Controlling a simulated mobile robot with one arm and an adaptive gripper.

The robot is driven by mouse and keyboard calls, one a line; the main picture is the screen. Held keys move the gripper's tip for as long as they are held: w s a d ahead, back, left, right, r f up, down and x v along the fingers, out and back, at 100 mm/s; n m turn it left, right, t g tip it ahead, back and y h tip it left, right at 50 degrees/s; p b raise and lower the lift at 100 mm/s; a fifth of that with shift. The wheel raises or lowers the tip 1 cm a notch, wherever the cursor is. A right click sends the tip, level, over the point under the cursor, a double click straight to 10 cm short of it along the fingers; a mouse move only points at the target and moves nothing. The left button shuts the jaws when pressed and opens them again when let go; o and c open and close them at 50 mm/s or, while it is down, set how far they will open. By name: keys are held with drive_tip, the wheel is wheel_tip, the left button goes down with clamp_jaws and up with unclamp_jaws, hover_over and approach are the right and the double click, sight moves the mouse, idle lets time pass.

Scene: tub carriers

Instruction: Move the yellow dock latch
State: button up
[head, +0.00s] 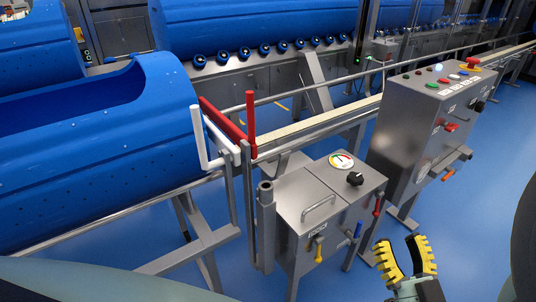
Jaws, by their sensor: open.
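A small yellow lever (319,250), which looks like the dock latch, hangs on the front of a steel cabinet (290,205), below a small label too small to read. My gripper (401,241) shows at the lower right, its two yellow-padded black fingers spread apart with nothing between them. It is to the right of the cabinet and apart from the lever. Nothing hides the lever.
The cabinet also carries a blue lever (358,230), a red lever (377,206), a dial gauge (341,161) and a black knob (355,179). A steel control box (415,120) stands behind right. Blue tubs (100,150) sit left. Blue floor is free at right.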

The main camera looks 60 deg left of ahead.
wheel_tip(320, 180, up, 6)
drive_tip(key=d+t+p, duration=0.1)
drive_tip(key=p, duration=0.2)
drive_tip(key=shift+m+t, duration=0.3)
drive_tip(key=shift+w+r, duration=0.1)
